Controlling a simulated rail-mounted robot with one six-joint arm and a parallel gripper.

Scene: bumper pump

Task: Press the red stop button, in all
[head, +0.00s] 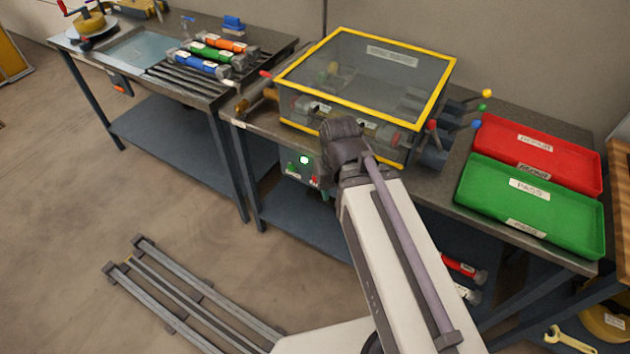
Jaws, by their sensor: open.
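A small control box (300,172) hangs under the front edge of the middle bench. It has a lit green lamp (304,160), a green button (292,168) and a red button (314,181) at its right. The red button lies just left of my arm, which covers the area right of the box. My arm rises from the bottom of the head view to a dark joint in front of the glass-topped case. My gripper is hidden behind the arm, so its distance from the red button cannot be seen.
A yellow-framed clear-topped case (365,75) with coloured knobs stands on the bench. A red tray (540,152) and a green PASS tray (530,205) lie at its right. Several coloured cylinders lie on a rack at left. Floor rails (190,295) run at lower left.

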